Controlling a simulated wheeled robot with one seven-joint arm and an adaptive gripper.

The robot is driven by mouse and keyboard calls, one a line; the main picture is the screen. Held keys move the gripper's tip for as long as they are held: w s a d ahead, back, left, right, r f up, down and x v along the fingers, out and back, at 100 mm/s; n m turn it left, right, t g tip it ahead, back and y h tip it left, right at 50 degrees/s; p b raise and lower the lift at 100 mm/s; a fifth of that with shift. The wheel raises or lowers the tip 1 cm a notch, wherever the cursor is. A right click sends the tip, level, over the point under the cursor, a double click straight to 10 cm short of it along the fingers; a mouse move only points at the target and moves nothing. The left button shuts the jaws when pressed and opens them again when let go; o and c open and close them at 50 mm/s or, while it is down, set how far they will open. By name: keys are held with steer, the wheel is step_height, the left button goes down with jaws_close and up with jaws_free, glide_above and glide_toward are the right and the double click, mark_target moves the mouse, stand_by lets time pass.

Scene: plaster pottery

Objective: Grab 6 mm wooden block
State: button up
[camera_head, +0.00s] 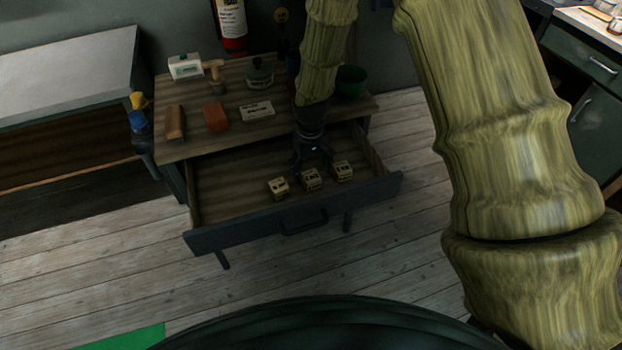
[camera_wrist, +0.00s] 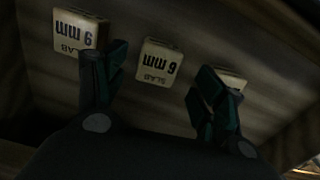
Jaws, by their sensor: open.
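Three small pale wooden blocks stand in a row in the open drawer: a left block (camera_head: 278,188), a middle block (camera_head: 311,179) and a right block (camera_head: 342,171). My gripper (camera_head: 312,160) is open and empty, pointing down just behind the middle block. In the wrist view, the middle block (camera_wrist: 159,63) lies between and beyond the spread fingers (camera_wrist: 160,75). The left finger partly covers another block (camera_wrist: 81,30), and the right finger hides much of the third (camera_wrist: 231,78). Two labels read upside down with "mm" and "SLAB"; I cannot tell surely which is 6 mm.
The drawer (camera_head: 235,232) is pulled out from a wooden-topped table (camera_head: 185,149). Its side walls and front edge surround the blocks. On the tabletop are a reddish brick (camera_head: 215,116), a white card (camera_head: 257,111) and a lidded pot (camera_head: 259,75). The drawer's left part is bare.

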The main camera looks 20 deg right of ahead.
mark_target(311, 175)
steer(key=shift+d+f+p, duration=0.1)
steer(key=shift+f+p, duration=0.35)
steer(key=shift+f, duration=1.65)
steer(key=c, duration=1.1)
